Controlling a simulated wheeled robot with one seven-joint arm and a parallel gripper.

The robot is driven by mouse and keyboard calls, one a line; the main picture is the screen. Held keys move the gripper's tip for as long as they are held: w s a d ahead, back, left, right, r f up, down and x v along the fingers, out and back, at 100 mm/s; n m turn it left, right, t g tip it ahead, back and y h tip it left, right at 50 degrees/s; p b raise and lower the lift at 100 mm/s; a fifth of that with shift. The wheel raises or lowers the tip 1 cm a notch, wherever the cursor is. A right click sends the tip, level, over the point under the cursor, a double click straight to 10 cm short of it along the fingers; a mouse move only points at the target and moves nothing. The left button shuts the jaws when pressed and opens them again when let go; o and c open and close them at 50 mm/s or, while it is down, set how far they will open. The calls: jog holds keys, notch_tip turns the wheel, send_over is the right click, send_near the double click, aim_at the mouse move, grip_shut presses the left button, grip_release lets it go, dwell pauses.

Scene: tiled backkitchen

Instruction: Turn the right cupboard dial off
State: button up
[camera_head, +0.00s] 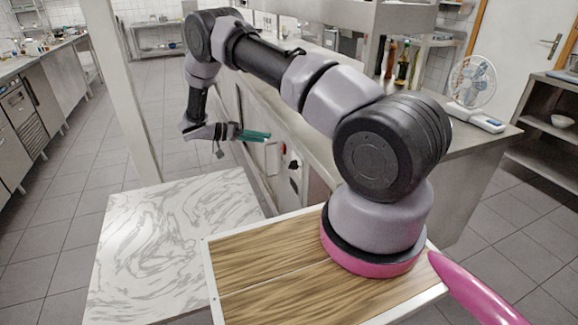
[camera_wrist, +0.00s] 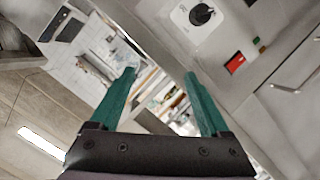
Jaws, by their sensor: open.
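A black round dial (camera_head: 293,165) on a white plate is on the side of the cupboard (camera_head: 318,195) under the counter. In the wrist view the dial (camera_wrist: 202,14) is at the top, right of centre, with its plate cut off by the frame edge. A red switch (camera_head: 284,149) sits close to the dial; it also shows in the wrist view (camera_wrist: 235,63). My gripper (camera_head: 267,136) is left of the dial and a little higher in the picture, apart from it. Its green fingers (camera_wrist: 160,76) are spread and empty. The dial's exact setting is too small to tell.
The counter (camera_head: 330,140) runs above the cupboard. A fan (camera_head: 472,80) stands on its right end, with bottles (camera_head: 402,68) farther back. A white marbled table (camera_head: 165,235) is at front left. The tiled floor (camera_head: 160,110) behind my gripper is clear.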

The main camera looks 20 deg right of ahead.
aim_at(289, 166)
notch_tip(289, 166, down, 15)
jog(key=s+t+h, duration=0.2)
jog(key=t+h, duration=0.1)
jog(key=h, duration=0.1)
jog(key=shift+m, duration=0.3)
jog(key=d, duration=0.7)
jog(key=w+d, duration=0.1)
jog(key=d, duration=0.2)
jog(key=shift+d+r, duration=0.2)
jog(key=shift+d, duration=0.1)
jog(key=shift+c, duration=0.3)
grip_shut()
